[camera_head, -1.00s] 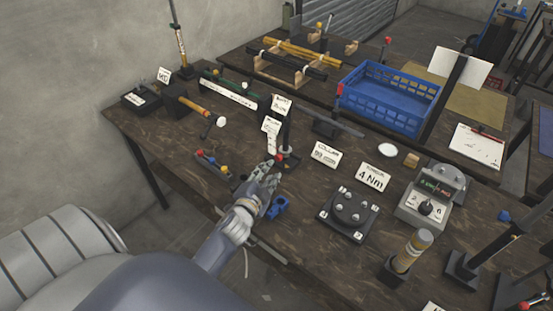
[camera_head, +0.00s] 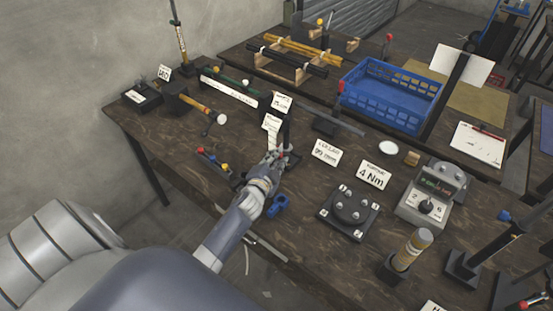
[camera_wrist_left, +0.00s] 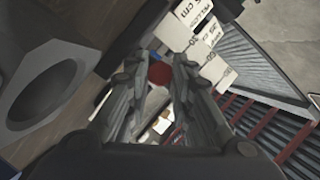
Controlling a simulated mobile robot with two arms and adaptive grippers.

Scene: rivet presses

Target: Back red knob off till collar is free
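The red knob (camera_wrist_left: 159,73) shows in the left wrist view, beyond and between the two fingertips. In the head view the hand mostly hides the knob at the dark upright post (camera_head: 287,132). My left gripper (camera_head: 274,159) is at the lower part of this post; in the wrist view (camera_wrist_left: 160,68) its fingers are apart, one on each side of the knob. I cannot tell whether they touch it. I cannot make out the collar clearly. My right gripper is not in view.
A blue clamp-like part (camera_head: 278,206) lies in front of the hand. White cards (camera_head: 271,124) stand close to the post. A small rack with coloured knobs (camera_head: 212,161) is to the left. A black plate with several studs (camera_head: 349,212) is to the right.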

